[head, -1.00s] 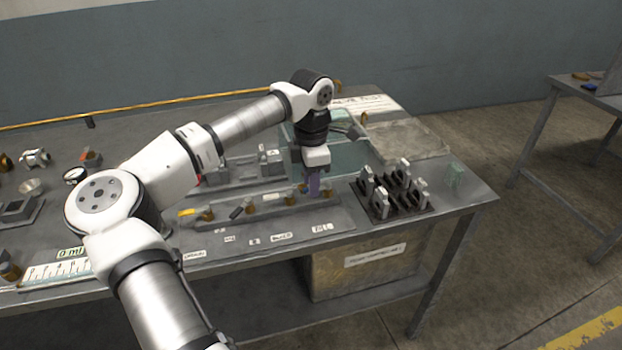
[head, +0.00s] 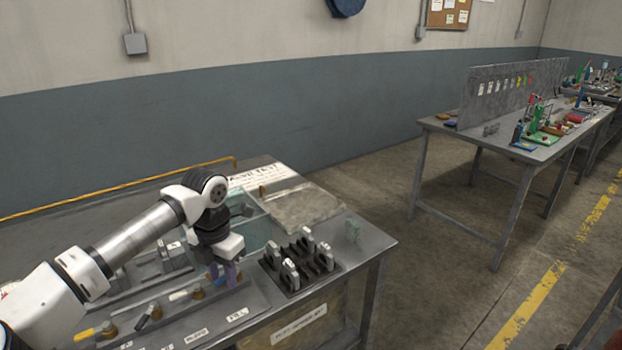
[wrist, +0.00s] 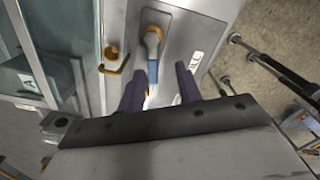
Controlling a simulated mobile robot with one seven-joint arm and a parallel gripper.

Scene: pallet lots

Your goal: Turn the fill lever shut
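The fill lever shows in the wrist view as a blue handle (wrist: 152,71) on a brass and grey valve at the end of a grey manifold strip (wrist: 172,22). In the head view my gripper (head: 226,274) is over the right end of the valve row and hides most of this lever.
A brass hook (wrist: 113,60) sits close left of the lever. A dark rack (head: 300,262) with several upright grey pieces stands just right of my gripper. A clear tank (head: 258,232) is behind it. Other levers, one yellow-handled (head: 85,334), line the row leftward.

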